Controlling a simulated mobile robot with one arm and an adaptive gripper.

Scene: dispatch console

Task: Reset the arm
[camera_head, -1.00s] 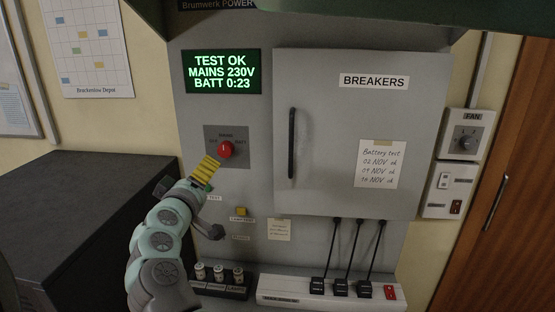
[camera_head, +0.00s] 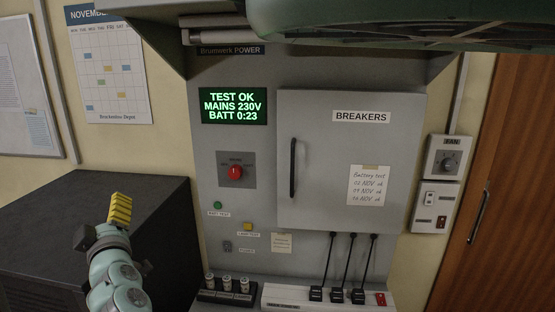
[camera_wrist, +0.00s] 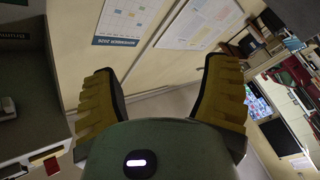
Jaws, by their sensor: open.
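My gripper (camera_head: 119,209) is at the lower left in the head view, raised over the black cabinet and apart from the grey power panel (camera_head: 262,160). In the wrist view my gripper (camera_wrist: 165,95) shows two yellow ribbed fingers spread wide with nothing between them. The wrist view looks past them to the wall with the calendar (camera_wrist: 132,20). On the panel, the red rotary switch (camera_head: 236,172) sits on a grey plate, and the green display (camera_head: 234,106) reads TEST OK, MAINS 230V, BATT 0:23.
The breaker door (camera_head: 320,190) is closed. The black cabinet (camera_head: 60,215) stands left. A teal overhang (camera_head: 400,25) covers the top. A wooden door (camera_head: 465,190) is at right.

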